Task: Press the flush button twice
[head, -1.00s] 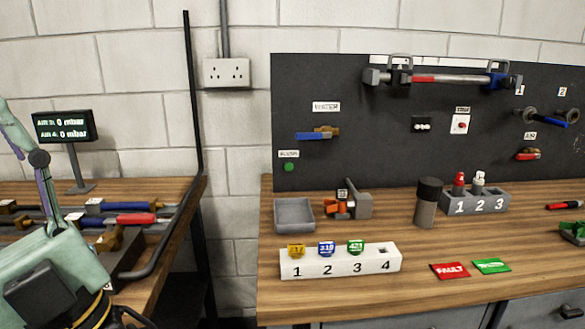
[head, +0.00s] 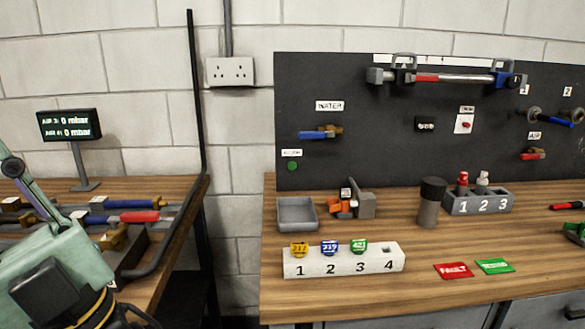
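The flush button is a small round green button (head: 292,166) low at the left edge of the black panel (head: 360,155). A small white label (head: 292,153), too small to read surely, sits just above it. Nothing covers the button. My arm shows at the lower left of the head view, well left of the button and apart from it. My gripper itself is outside the view.
A grey tray (head: 297,227) stands on the right bench below the button. A numbered white block (head: 343,271) with coloured tags stands in front. An orange-and-grey tool (head: 351,204) is beside the tray. A black upright pole (head: 196,90) stands left of the panel.

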